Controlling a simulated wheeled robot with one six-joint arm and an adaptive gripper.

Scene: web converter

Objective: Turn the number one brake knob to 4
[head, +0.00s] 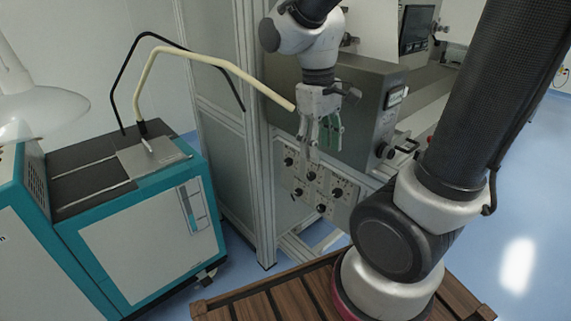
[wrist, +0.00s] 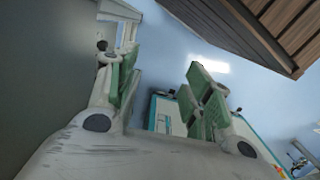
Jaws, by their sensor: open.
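The pale knob panel (head: 328,186) is low on the machine in the head view. It carries several small black knobs, such as one at its lower edge (head: 321,208) and one at its right (head: 337,192). Labels and settings are too small to read, so I cannot tell which is the number one brake knob. My gripper (head: 320,143) points down, its green-padded fingers overlapping the panel's upper part in the picture. It also shows in the wrist view (wrist: 163,85), with the fingers apart and nothing between them. Contact with a knob is not visible.
A grey machine housing (head: 350,123) with a small display stands behind my gripper. A metal frame post (head: 257,190) rises to the left. A teal-and-white cabinet (head: 150,245) with bent hoses stands further left. Blue floor (head: 500,225) is clear at the right.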

